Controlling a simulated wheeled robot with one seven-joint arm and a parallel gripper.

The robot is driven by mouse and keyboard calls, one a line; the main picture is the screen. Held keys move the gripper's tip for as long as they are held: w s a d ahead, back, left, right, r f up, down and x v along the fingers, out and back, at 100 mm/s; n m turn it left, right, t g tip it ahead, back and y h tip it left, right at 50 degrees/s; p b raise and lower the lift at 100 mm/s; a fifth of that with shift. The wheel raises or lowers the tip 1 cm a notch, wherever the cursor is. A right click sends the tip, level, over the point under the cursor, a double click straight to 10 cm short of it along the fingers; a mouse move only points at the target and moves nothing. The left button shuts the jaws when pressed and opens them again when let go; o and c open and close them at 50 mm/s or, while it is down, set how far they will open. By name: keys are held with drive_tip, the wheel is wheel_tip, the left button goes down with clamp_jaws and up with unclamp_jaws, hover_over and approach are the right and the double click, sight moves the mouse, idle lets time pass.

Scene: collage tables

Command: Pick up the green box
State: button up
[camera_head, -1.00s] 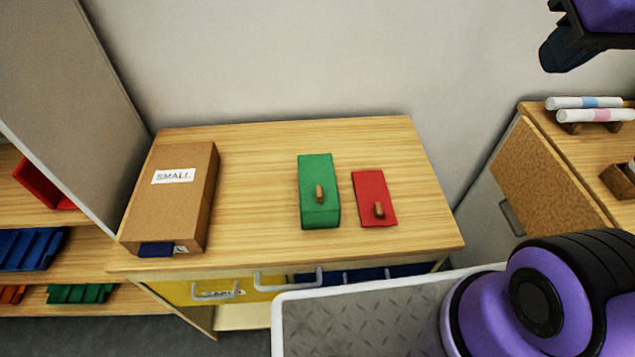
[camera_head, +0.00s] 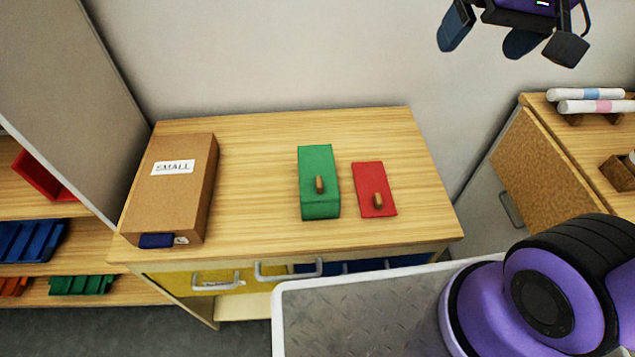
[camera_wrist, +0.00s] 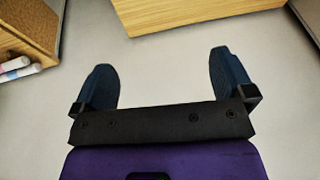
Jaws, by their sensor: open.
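The green box (camera_head: 319,184) lies on the wooden table (camera_head: 255,155), with a small wooden knob on its top. A flat red box (camera_head: 374,190) with a similar knob lies close to its right, with a narrow gap between them. My gripper (camera_head: 485,42) is high at the upper right in the head view, well above and to the right of the green box. In the wrist view my gripper (camera_wrist: 163,82) is open, its two dark blue fingers spread with nothing between them. The green box is not in the wrist view.
A brown box labelled SMALL (camera_head: 172,190) stands at the table's left end. A shelf (camera_head: 95,268) with coloured trays is at far left. A cabinet (camera_head: 548,165) with white rolls is at right. The table's middle and back are clear.

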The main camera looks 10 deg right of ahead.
drive_tip(key=w+a+f+g, duration=0.1)
drive_tip(key=w+a+f, duration=0.4)
drive_tip(key=g+h, duration=0.2)
drive_tip(key=g, duration=0.1)
hover_over(318, 170)
drive_tip(key=shift+m, duration=0.3)
drive_tip(key=f, duration=2.1)
drive_tip(key=shift+s+a+f, duration=0.1)
drive_tip(key=shift+s+f, duration=0.1)
drive_tip(key=shift+s, duration=0.2)
wheel_tip(318, 170, down, 6)
drive_tip(key=shift+a+r, duration=0.1)
drive_tip(key=shift+r, duration=0.1)
drive_tip(key=shift+w+f, duration=0.2)
drive_tip(key=shift+f, duration=1.25)
drive_tip(key=shift+w+f, duration=0.15)
drive_tip(key=shift+f, duration=1.25)
drive_tip(key=c, duration=0.6)
drive_tip(key=shift+r, duration=0.1)
drive_tip(key=shift+c, duration=0.2)
